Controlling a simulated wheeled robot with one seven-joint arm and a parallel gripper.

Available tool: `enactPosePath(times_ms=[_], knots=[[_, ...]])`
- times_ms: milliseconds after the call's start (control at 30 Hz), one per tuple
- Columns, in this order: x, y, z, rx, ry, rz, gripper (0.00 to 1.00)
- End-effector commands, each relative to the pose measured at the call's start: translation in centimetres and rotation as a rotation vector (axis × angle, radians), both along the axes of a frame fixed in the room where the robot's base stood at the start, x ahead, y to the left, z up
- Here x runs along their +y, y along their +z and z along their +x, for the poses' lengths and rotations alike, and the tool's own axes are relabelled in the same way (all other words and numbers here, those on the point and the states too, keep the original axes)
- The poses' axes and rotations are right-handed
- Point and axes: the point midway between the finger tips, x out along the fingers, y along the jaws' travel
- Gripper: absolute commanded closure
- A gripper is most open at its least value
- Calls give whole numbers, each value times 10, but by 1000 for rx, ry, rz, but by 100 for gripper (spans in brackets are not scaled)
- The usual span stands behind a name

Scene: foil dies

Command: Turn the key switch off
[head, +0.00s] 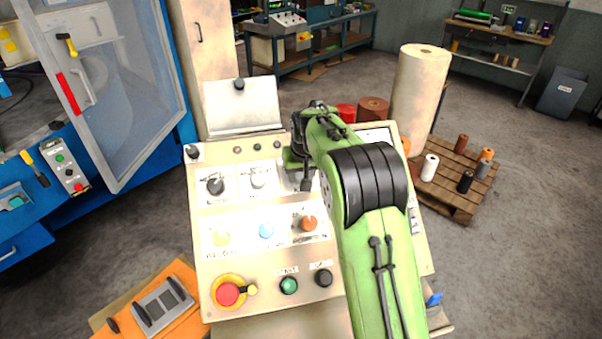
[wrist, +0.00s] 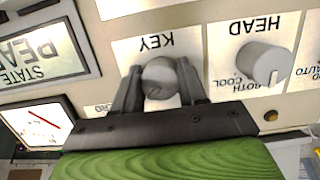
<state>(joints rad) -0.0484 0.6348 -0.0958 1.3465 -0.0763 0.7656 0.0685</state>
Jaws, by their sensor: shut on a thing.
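The key switch (wrist: 160,77) is a round grey knob on a white plate labelled KEY, seen upside down in the wrist view. My gripper (wrist: 160,69) has one dark finger on each side of the knob and is shut on it. In the head view my gripper (head: 298,165) is at the upper right part of the cream control panel (head: 205,262), and it and my green arm hide most of the key switch. I cannot tell which position the switch points to.
The HEAD knob (wrist: 265,63) is close beside the key switch. A grey selector (head: 215,186), coloured buttons and a red emergency stop (head: 228,294) are elsewhere on the panel. A raised plate (head: 242,106) stands at its back. A large roll (head: 418,95) stands behind my arm.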

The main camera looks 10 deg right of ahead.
Motion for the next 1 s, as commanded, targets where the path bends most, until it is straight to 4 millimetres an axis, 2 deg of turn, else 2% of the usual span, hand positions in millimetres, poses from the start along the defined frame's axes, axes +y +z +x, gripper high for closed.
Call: enactPosePath(times_ms=[467,1000], knots=[[0,-1,-1,6,60,-42,89],[0,-3,-1,13,436,-304,89]])
